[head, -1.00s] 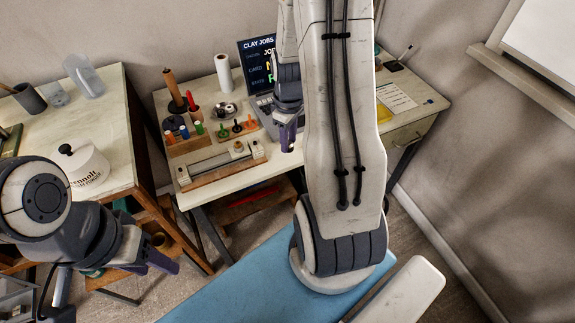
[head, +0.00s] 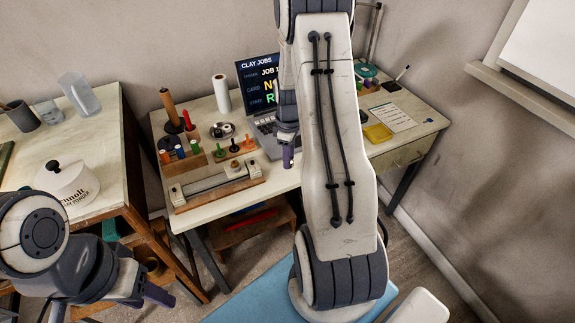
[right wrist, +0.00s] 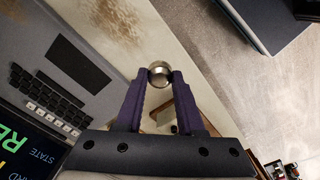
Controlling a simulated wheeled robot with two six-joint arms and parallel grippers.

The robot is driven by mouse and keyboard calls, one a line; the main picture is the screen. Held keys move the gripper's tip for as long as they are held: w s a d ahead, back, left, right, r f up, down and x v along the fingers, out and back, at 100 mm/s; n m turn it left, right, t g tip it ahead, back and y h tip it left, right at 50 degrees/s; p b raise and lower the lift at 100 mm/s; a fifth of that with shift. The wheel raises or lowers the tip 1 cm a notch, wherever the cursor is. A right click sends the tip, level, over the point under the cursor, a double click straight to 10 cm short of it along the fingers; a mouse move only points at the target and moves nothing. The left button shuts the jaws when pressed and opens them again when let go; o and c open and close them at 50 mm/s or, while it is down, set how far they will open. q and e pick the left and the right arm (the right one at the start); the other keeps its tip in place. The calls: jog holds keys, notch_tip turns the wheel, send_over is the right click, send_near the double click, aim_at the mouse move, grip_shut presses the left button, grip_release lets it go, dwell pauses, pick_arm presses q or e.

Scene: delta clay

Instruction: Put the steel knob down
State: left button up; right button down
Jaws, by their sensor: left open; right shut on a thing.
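The steel knob (right wrist: 159,73) is a small shiny round piece between the purple fingertips in the right wrist view. My right gripper (right wrist: 158,80) is shut on it. In the head view my right gripper (head: 288,158) points down near the front edge of the worktable (head: 335,158), in front of the laptop. The knob cannot be made out there. How high it is above the table is hard to tell. My left gripper (head: 157,293) is open and empty at the lower left, away from the worktable.
The laptop (head: 262,80) stands behind my right gripper. A board with coloured pegs (head: 235,149), a round dish (head: 221,131) and a wooden fixture with a metal bar (head: 215,185) lie to the left. A yellow pad (head: 378,132) and paper (head: 393,117) lie right.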

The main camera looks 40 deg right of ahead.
aim_at(288, 174)
jog(key=shift+w+a+f, duration=0.1)
jog(key=shift+w+f, duration=0.05)
jog(key=shift+f, duration=0.1)
notch_tip(288, 174, down, 4)
jog(key=shift+r, duration=0.15)
jog(key=shift+f, duration=0.2)
jog(key=c, duration=0.5)
grip_release()
jog(key=shift+r, duration=0.1)
